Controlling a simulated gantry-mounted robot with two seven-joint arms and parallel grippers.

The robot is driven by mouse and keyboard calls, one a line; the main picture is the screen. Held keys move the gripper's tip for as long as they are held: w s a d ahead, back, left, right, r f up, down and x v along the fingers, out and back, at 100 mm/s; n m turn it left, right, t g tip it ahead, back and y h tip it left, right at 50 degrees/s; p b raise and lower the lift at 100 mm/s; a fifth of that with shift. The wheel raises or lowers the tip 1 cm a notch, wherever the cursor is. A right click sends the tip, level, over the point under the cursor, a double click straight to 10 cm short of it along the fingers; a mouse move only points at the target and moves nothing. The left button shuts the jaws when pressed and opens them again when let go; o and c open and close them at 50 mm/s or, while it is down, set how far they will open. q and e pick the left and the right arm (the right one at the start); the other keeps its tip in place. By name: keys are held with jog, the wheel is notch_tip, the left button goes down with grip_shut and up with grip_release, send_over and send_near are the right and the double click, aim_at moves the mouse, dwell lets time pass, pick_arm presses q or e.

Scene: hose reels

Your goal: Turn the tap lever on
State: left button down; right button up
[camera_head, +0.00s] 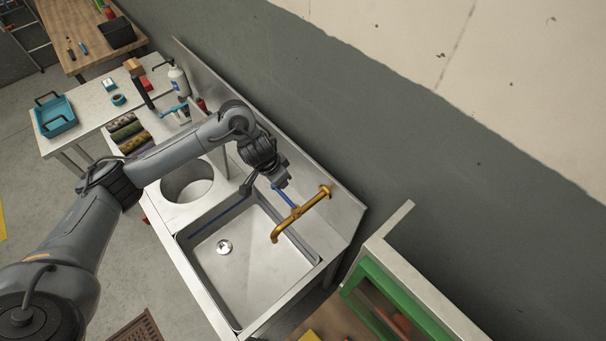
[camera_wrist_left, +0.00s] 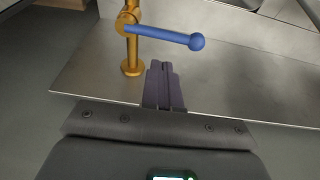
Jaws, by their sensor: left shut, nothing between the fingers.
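The brass tap (camera_head: 302,212) is fixed at the wall side of the steel sink (camera_head: 225,290), its spout reaching over the basin. Its blue lever (camera_head: 284,198) points away from the tap body, with its free end close to my left gripper (camera_head: 283,183). In the left wrist view the blue lever (camera_wrist_left: 160,34) has a ball end and runs rightward from the brass tap (camera_wrist_left: 131,50), almost level. The shut, empty fingers of my left gripper (camera_wrist_left: 163,68) are just below the lever in that view, with a small gap in the picture. My right gripper is not in view.
A teal basket (camera_head: 55,116) is on a side table. The wall (camera_head: 400,150) rises behind the sink. A green-framed cabinet (camera_head: 385,295) stands at the lower right.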

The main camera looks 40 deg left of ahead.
aim_at(285, 197)
pick_arm(q)
jog(key=x, duration=0.6)
jog(key=shift+w+a+f+t, duration=0.2)
jog(key=shift+a+t, duration=0.2)
jog(key=shift+a, duration=0.3)
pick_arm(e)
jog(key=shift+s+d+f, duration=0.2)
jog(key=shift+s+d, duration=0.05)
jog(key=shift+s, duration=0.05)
